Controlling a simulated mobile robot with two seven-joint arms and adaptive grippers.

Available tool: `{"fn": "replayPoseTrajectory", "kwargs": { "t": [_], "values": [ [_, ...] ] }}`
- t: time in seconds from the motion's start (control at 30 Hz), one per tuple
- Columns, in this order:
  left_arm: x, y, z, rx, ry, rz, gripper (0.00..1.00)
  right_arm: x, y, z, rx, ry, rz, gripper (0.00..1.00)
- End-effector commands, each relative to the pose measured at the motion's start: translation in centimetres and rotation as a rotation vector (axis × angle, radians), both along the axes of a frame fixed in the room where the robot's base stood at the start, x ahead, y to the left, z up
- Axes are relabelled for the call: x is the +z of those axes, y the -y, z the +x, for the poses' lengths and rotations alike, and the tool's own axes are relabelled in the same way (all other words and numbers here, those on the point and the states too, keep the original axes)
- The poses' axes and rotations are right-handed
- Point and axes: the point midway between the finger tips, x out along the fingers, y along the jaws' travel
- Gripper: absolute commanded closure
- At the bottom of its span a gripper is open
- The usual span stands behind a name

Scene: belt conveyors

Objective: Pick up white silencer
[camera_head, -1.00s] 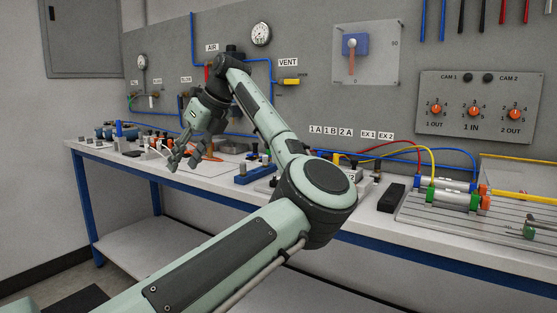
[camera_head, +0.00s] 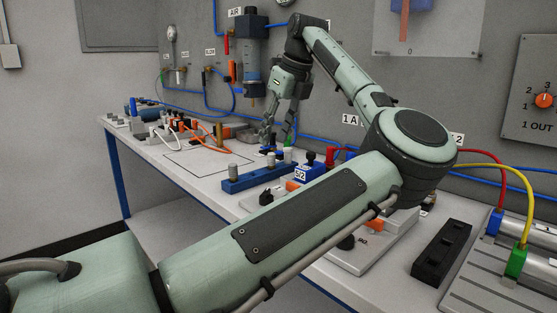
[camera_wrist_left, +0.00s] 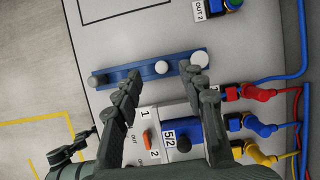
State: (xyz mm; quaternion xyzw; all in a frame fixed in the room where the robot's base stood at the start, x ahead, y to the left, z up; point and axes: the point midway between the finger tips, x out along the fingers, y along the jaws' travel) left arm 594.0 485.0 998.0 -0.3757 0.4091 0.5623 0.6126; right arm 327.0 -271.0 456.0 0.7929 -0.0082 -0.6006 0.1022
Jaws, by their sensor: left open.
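A blue rack (camera_head: 250,180) on the bench holds several upright silencers. In the left wrist view the rack (camera_wrist_left: 116,78) has a white round top (camera_wrist_left: 162,67) in its right half and a larger pale top (camera_wrist_left: 199,58) at its right end. A grey one (camera_wrist_left: 97,82) stands at the left end. In the head view a pale silencer (camera_head: 287,155) shows at the rack's far end, close below my fingers. My left gripper (camera_head: 277,136) is open and points down over that end. In the wrist view its fingertips (camera_wrist_left: 161,73) lie on either side of the smaller white top.
A valve block labelled 5/2 (camera_wrist_left: 168,136) stands beside the rack, with red, blue and yellow hose fittings nearby. A black slotted block (camera_head: 441,252) lies at the right. The outlined bench area (camera_head: 205,160) left of the rack is clear.

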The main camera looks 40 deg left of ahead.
Motion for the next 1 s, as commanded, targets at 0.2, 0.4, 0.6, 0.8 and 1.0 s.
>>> {"fn": "replayPoseTrajectory", "kwargs": {
  "t": [0.2, 0.4, 0.6, 0.8, 1.0],
  "values": [
    [-2.0, -0.5, 0.1, 0.000, -0.001, -0.001, 0.59, -0.1, 0.0, -0.3, 0.001, -0.005, 0.001, 1.00],
    [-4.9, -1.3, 0.2, 0.001, -0.003, -0.001, 0.59, -0.7, 0.0, -0.1, 0.002, -0.005, 0.004, 1.00],
    [-6.0, -1.8, 0.3, 0.000, 0.000, 0.000, 0.59, -1.4, 0.0, -0.1, 0.002, -0.009, 0.005, 1.00],
    [-6.0, -1.8, 0.3, -0.001, 0.000, 0.000, 0.69, -1.4, -0.1, 0.1, 0.001, -0.006, 0.008, 1.00],
    [-6.0, -1.7, 0.3, -0.001, 0.000, 0.000, 0.94, -1.1, -0.3, 0.3, 0.001, 0.000, 0.010, 1.00]
  ]
}}
